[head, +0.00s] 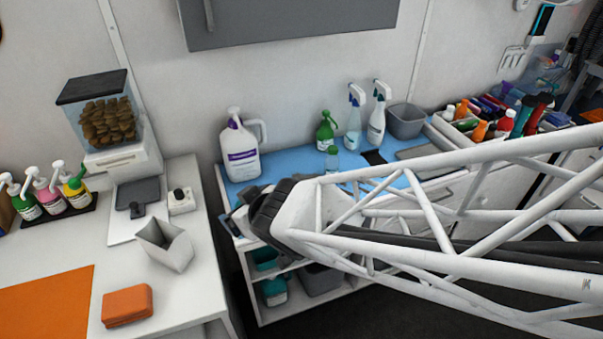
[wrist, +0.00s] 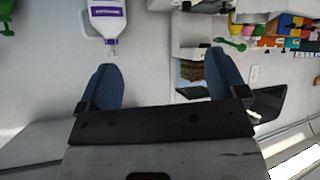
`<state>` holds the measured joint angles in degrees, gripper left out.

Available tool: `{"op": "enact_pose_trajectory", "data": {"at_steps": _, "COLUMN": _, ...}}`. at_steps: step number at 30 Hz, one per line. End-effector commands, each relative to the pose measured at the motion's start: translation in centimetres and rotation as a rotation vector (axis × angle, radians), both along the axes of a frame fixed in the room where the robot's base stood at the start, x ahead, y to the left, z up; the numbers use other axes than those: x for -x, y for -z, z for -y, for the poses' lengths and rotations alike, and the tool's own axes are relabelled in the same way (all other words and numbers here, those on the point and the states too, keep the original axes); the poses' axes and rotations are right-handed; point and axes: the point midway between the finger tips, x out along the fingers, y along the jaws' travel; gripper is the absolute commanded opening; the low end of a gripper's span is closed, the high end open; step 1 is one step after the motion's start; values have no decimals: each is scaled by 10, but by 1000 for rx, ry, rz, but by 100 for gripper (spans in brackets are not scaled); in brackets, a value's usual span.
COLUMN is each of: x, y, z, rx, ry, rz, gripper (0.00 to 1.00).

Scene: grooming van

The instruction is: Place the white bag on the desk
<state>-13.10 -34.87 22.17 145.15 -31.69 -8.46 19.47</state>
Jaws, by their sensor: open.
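A whitish, open-topped, bag-like thing (head: 166,246) stands tilted on the left white counter (head: 190,295) in the head view. It is the only thing I see that could be the white bag, and I cannot be sure of it. Which surface is the desk is not certain; the left counter looks most like one. My gripper (wrist: 160,62) is open in the wrist view, with two blue fingers apart and nothing between them. In the head view my arm reaches in from the right, and its wrist hides most of the gripper. The bag-like thing is not clear in the wrist view.
An orange block (head: 127,306), an orange mat (head: 45,305), pump bottles (head: 48,198) and a treat dispenser (head: 104,115) are on the left counter. A white jug (head: 239,150) and spray bottles (head: 354,122) stand on the blue-topped shelf unit. A gap separates the two.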

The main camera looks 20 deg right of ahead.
Motion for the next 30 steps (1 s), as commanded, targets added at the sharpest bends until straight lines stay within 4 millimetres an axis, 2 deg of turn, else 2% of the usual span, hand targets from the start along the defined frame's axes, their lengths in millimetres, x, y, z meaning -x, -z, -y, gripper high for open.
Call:
{"op": "enact_pose_trajectory", "data": {"at_steps": 1, "x": -1, "y": -7, "z": 14, "rx": 19, "ry": 52, "rz": -25, "gripper": 91}}
{"op": "enact_pose_trajectory", "data": {"at_steps": 6, "x": 8, "y": -22, "z": 54, "rx": 72, "ry": 212, "rz": -154, "gripper": 91}}
{"op": "enact_pose_trajectory", "data": {"at_steps": 11, "x": 27, "y": -37, "z": 84, "rx": 93, "ry": 330, "rz": -299, "gripper": 91}}
{"op": "enact_pose_trajectory", "data": {"at_steps": 15, "x": 51, "y": -51, "z": 102, "rx": 89, "ry": 405, "rz": -439, "gripper": 91}}
{"op": "enact_pose_trajectory", "data": {"at_steps": 24, "x": 97, "y": -79, "z": 112, "rx": 42, "ry": 462, "rz": -680, "gripper": 91}}
{"op": "enact_pose_trajectory", "data": {"at_steps": 30, "x": 108, "y": -85, "z": 112, "rx": 27, "ry": 461, "rz": -733, "gripper": 91}}
